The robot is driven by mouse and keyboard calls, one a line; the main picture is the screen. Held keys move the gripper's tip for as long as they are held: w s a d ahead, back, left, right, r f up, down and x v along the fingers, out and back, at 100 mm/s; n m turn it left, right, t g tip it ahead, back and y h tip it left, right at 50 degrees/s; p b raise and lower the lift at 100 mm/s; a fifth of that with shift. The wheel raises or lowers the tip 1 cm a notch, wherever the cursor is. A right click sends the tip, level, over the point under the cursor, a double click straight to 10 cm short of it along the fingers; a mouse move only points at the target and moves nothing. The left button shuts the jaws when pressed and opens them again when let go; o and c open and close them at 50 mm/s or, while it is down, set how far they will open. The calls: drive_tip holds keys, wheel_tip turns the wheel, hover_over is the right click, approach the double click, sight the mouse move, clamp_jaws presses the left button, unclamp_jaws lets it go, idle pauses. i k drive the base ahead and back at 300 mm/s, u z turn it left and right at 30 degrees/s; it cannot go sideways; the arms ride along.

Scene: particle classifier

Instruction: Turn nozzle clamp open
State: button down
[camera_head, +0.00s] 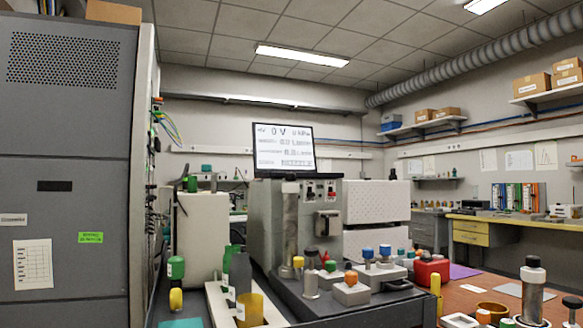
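The nozzle clamp cannot be told apart for certain at this distance. A dark box with a handle (327,223) sits on the machine's front face. Small blocks with coloured knobs, among them one with an orange knob (351,279), stand on the dark base. My gripper is not in view.
A tall grey cabinet (70,170) fills the left side. A white tray (222,306) holds a grey bottle (240,273) and a yellow cup (250,308). A brown table (462,277) lies to the right, with a metallic cylinder (532,292) near the front.

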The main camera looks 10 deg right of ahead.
sight(367, 253)
drive_tip(key=k, duration=0.65)
drive_tip(key=u, duration=0.4)
drive_tip(key=i, duration=1.05)
drive_tip(key=z, duration=0.6)
